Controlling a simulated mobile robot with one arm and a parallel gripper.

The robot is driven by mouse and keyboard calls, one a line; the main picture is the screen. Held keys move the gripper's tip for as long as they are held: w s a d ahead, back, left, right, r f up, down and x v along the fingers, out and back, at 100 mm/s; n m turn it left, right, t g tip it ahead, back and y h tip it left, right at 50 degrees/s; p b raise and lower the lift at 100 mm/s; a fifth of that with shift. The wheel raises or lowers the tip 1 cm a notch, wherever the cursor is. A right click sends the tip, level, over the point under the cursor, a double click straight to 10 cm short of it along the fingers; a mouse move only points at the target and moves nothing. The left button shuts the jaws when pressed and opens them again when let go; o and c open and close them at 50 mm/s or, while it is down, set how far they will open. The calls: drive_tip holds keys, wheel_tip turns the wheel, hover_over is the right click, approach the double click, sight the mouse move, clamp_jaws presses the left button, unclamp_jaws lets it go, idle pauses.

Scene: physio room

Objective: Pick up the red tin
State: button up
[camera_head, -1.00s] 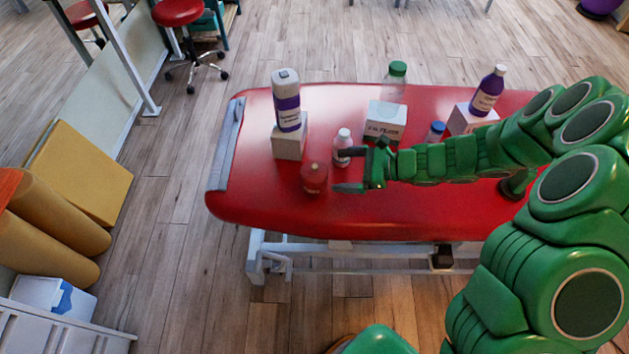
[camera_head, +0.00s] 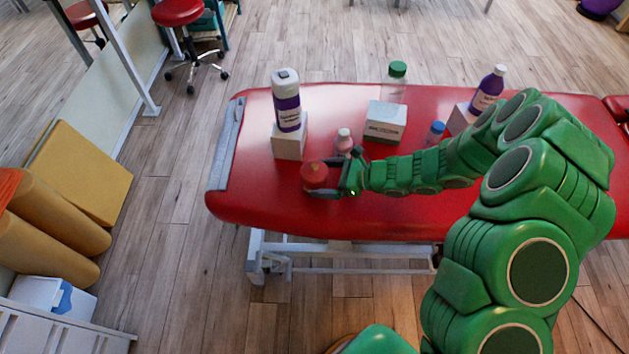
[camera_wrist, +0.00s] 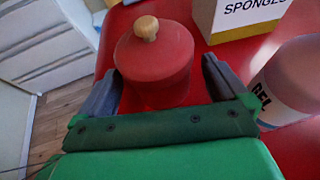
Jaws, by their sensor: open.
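The red tin (camera_head: 315,176) stands upright near the left end of the red treatment table (camera_head: 262,204). In the wrist view the red tin (camera_wrist: 155,62) has a round lid with a pale wooden knob. My gripper (camera_head: 328,178) is open, with its fingers on either side of the tin. In the wrist view my gripper (camera_wrist: 160,92) has one dark finger to the left and one to the right of the tin. The tin's lower front is partly hidden. I cannot tell whether either finger touches it.
A gel bottle (camera_wrist: 292,78) stands close beside the right finger; it also shows in the head view (camera_head: 343,141). A sponges box (camera_wrist: 236,16) is behind the tin. A tall white and purple bottle (camera_head: 287,102) stands on that box. The table's front edge is close.

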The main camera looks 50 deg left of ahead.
drive_tip(key=shift+x, duration=1.7)
drive_tip(key=shift+s, duration=0.1)
drive_tip(key=c, duration=1.3)
drive_tip(key=shift+r, duration=0.2)
